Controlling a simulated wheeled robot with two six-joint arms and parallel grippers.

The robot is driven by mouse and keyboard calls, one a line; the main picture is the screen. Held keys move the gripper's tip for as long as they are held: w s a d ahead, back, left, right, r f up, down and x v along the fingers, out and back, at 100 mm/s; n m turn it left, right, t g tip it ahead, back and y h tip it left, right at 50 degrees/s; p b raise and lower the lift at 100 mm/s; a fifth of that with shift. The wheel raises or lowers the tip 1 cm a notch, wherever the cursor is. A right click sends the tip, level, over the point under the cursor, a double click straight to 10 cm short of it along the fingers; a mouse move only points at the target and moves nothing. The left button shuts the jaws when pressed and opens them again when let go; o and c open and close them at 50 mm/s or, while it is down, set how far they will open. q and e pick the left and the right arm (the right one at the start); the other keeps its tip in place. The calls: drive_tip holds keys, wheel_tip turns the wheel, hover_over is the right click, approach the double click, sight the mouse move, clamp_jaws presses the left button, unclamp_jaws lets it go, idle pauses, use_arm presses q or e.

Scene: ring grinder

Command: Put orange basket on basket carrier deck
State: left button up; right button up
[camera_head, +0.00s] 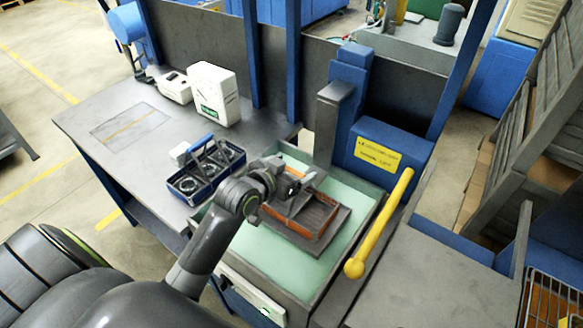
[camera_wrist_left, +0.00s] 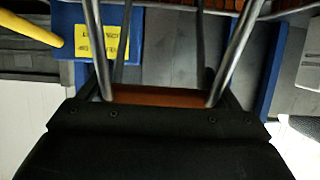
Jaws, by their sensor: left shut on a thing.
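The orange basket (camera_head: 290,227) has an orange rim and a dark floor. It is over the dark flat carrier deck (camera_head: 343,228) in the light green tank, and I cannot tell whether it rests on the deck or hangs just above. My left gripper (camera_head: 290,188) is at the top of the basket, shut on its grey handle. The wrist view shows grey bars and an orange strip of the basket (camera_wrist_left: 160,97) close in front of the gripper housing. The gripper and arm hide part of the basket's near left side. My right gripper is not in view.
A blue basket with several rings (camera_head: 207,172) stands on the grey bench left of the tank (camera_head: 285,272). A yellow lever (camera_head: 382,225) rises along the tank's right side. A blue housing with a yellow label (camera_head: 390,150) and a grey column (camera_head: 328,125) stand behind.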

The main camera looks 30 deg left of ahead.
use_arm(q)
drive_tip(key=o, duration=1.4)
drive_tip(key=shift+f, duration=0.15)
drive_tip(key=shift+s+r, duration=0.15)
drive_tip(key=shift+r, duration=0.05)
drive_tip(key=b+v, duration=0.1)
drive_tip(key=v, duration=1)
drive_tip(key=shift+s, duration=0.35)
drive_tip(key=shift+a, duration=0.1)
